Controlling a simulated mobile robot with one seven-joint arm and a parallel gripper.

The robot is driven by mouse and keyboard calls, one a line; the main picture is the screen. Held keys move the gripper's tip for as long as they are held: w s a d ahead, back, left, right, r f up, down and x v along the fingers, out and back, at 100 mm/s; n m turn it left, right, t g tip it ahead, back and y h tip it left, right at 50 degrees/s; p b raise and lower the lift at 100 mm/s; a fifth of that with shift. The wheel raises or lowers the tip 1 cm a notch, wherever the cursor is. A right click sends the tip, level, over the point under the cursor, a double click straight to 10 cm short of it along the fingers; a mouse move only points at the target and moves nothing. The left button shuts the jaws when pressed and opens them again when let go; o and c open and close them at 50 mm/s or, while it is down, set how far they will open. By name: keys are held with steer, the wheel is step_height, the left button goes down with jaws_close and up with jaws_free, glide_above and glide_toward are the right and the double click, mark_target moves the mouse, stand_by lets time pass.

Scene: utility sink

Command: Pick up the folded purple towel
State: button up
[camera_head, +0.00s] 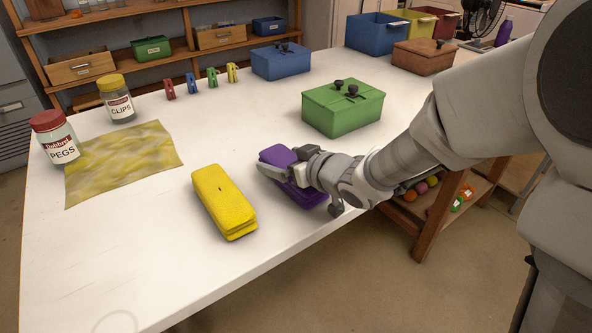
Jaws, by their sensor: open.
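The folded purple towel (276,154) lies on the white table (150,255), near its right-hand edge. My gripper (279,172) is over the towel, with its fingers spread across the towel's middle. The jaws are open. My gripper and wrist hide much of the towel, and its far end and near right end show past them. I cannot tell whether the fingers touch the cloth.
A folded yellow towel (222,200) lies just left of my gripper. A green lidded box (343,107) stands behind it. A flat yellow cloth (120,160), a pegs jar (56,138) and a clips jar (117,100) are at the left. The table's front left is clear.

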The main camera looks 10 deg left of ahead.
steer(key=c, duration=1.1)
steer(key=shift+r, duration=0.1)
steer(key=shift+c, duration=0.7)
